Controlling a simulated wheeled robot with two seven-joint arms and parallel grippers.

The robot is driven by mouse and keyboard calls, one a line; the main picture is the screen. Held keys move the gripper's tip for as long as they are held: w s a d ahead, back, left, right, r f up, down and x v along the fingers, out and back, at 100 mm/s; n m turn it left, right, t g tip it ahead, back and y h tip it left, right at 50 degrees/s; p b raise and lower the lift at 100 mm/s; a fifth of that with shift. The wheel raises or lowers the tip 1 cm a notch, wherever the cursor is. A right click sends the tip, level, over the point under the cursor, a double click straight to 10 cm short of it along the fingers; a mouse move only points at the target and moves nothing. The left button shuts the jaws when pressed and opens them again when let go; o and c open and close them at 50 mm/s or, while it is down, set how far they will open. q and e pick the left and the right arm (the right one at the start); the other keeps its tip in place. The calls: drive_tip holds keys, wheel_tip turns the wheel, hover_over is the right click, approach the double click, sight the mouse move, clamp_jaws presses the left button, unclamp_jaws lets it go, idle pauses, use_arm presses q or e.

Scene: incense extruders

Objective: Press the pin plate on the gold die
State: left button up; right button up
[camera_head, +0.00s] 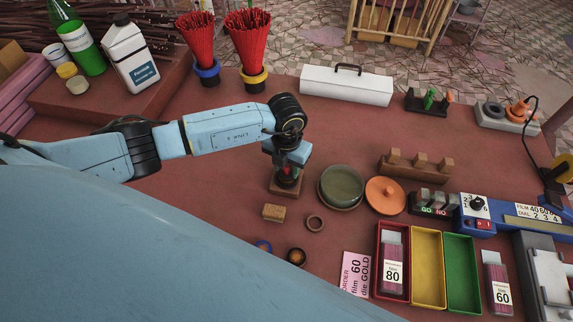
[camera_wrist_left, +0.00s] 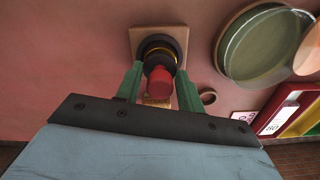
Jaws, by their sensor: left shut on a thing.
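My left gripper (camera_head: 287,168) points down over a square wooden base (camera_head: 286,187), seen also in the left wrist view (camera_wrist_left: 136,36). Its green fingers are shut on a red knob (camera_wrist_left: 160,80). A black round piece (camera_wrist_left: 157,47) with a thin gold-coloured edge sits on the base, just beyond the knob. I take the knob to be the pin plate's handle and the edge to be the gold die's, but the pins and the contact between them are hidden. Two other rings, one blue (camera_head: 263,246) and one dark with an amber centre (camera_head: 297,257), lie nearer. My right gripper is not in view.
A wooden block (camera_head: 273,212) and brown ring (camera_head: 314,222) lie just in front of the base. A pink order card (camera_head: 356,273) reads film 60, die GOLD. Red, yellow and green trays (camera_head: 427,267) are front right.

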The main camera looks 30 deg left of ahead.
use_arm(q)
drive_tip(key=shift+f+b, duration=0.35)
drive_tip(key=shift+f, duration=0.1)
idle(0.3)
drive_tip(key=shift+s+f, duration=0.15)
idle(0.8)
wheel_tip(320, 180, up, 7)
drive_tip(key=p, duration=0.5)
drive_tip(key=shift+p, duration=0.4)
idle(0.3)
